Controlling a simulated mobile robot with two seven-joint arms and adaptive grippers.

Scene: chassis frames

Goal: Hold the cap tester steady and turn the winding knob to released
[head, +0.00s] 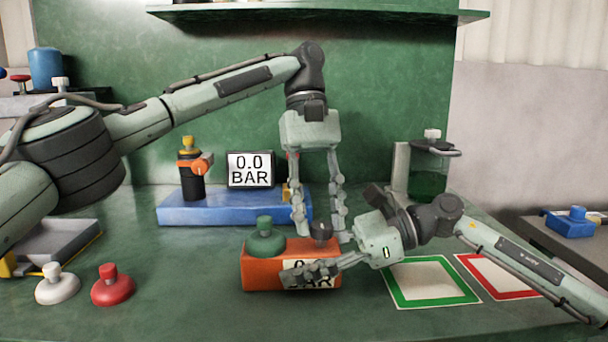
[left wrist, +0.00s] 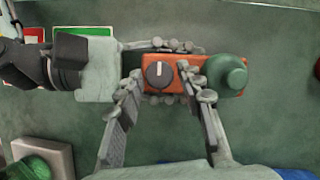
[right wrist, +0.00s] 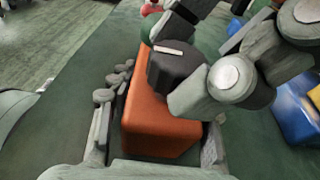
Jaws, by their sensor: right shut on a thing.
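The cap tester (head: 262,275) is an orange box on the green bench. A green cap (head: 264,240) sits on its left end and a dark winding knob (head: 320,231) on its right end. In the left wrist view the knob (left wrist: 158,76) shows a white pointer line lying across the box's length; no released mark is readable. My left gripper (head: 320,236) points down over the knob, open, with its fingers apart on either side.
Behind stands a blue base (head: 230,208) with a dark fixture and a 0.0 BAR display (head: 250,169). A white cap (head: 57,288) and a red cap (head: 112,289) lie left. Green-framed (head: 432,281) and red-framed (head: 492,274) mats lie right. The front bench is clear.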

